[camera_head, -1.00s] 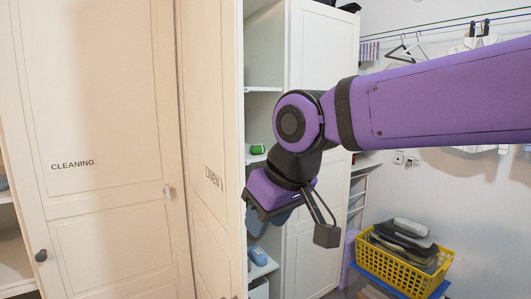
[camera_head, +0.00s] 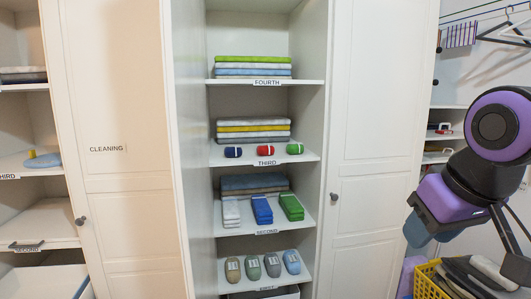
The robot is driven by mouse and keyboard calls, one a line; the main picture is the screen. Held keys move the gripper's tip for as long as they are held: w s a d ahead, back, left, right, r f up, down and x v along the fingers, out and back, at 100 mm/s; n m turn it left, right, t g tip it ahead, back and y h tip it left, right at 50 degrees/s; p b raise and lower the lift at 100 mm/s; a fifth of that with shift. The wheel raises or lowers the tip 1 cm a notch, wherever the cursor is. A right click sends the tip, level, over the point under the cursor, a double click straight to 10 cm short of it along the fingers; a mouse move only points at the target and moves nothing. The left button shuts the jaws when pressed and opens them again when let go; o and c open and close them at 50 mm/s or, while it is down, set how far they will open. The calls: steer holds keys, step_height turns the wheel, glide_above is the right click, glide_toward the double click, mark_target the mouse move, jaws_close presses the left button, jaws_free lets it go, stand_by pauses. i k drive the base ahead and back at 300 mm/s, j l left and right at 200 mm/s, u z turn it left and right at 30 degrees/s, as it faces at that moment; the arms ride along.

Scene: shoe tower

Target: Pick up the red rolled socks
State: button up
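The red rolled socks (camera_head: 266,151) lie on the shelf marked THIRD in the open cabinet. They are the middle of three rolls, between a dark blue roll (camera_head: 233,152) on the left and a green roll (camera_head: 295,149) on the right. My gripper (camera_head: 462,250) is at the right of the view, well away from the shelf and lower than the socks. Its fingers are spread apart. A blue-grey shape (camera_head: 419,232) shows by its left side; I cannot tell what it is.
Folded cloths (camera_head: 253,128) lie behind the rolls. Cabinet doors (camera_head: 375,150) stand at both sides. A yellow basket (camera_head: 427,285) with a pile is beneath my gripper.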

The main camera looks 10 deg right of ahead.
mark_target(268, 149)
steer(key=i+l+u, duration=0.3)
steer(key=i+l, duration=0.45)
steer(key=i, duration=0.2)
steer(key=i+l+u, duration=0.3)
steer(key=i+l, duration=0.55)
steer(key=l, duration=0.15)
